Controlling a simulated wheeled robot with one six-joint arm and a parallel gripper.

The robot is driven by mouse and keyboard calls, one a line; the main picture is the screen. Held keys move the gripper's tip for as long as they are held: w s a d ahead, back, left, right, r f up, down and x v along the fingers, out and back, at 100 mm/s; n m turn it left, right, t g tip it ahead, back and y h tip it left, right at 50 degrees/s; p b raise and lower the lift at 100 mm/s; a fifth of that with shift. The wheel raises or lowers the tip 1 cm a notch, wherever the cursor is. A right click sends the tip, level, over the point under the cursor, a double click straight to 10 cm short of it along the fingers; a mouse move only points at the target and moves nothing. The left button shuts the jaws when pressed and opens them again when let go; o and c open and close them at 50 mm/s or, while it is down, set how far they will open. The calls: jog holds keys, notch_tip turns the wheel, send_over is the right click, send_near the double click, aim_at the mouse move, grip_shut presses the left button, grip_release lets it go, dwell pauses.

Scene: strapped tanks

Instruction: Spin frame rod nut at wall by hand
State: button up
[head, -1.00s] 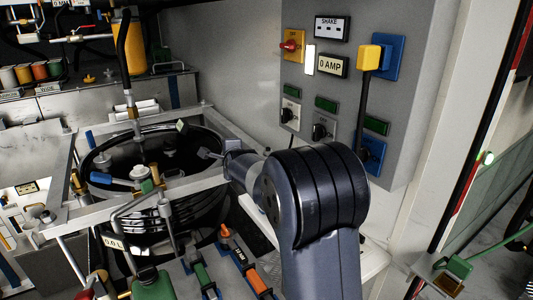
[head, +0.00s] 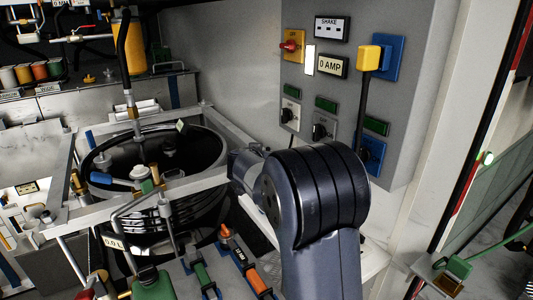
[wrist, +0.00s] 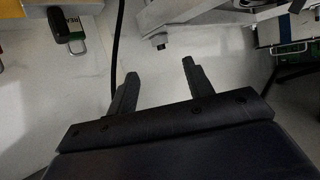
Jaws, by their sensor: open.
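The grey metal frame (head: 190,188) surrounds the round black tank (head: 200,160) in the head view. Its corner nearest the wall is partly hidden behind my arm. In the wrist view a grey frame bar (wrist: 170,15) ends above my gripper, with a small dark nut-like piece (wrist: 160,42) under its end; I cannot tell for sure that it is the rod nut. My gripper (wrist: 160,68) is open and empty, its two fingers apart, just below that piece in the picture and not visibly touching it. In the head view my gripper is hidden behind my arm.
A grey control panel (head: 345,100) with switches and a yellow-and-blue plug (head: 370,58) is on the wall at right. A black cable (wrist: 118,50) hangs left of the fingers, near a padlock (wrist: 76,42). Valves and a green can (head: 152,284) crowd the front.

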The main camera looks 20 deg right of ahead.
jog(key=p+x, duration=0.3)
jog(key=x, duration=0.7)
jog(key=shift+w+d+f+p, duration=0.15)
jog(key=shift+w+d+p, duration=0.05)
jog(key=shift+w+p, duration=0.2)
jog(key=c, duration=1)
jog(key=n+y, duration=0.1)
jog(key=n+t+y, duration=0.1)
jog(key=d+n+y+b, duration=0.1)
jog(key=shift+s+t+y, duration=0.25)
jog(key=shift+t+y, duration=0.05)
jog(key=shift+y, duration=0.1)
jog(key=shift+o, duration=0.2)
jog(key=shift+r+n+y+p, duration=0.2)
jog(key=shift+n+y+p, duration=0.1)
jog(key=shift+n+p, duration=0.2)
jog(key=shift+f+n+y+p, duration=0.2)
jog(key=shift+n+y+p, duration=0.1)
jog(key=shift+y+p, duration=0.15)
jog(key=shift+c, duration=0.2)
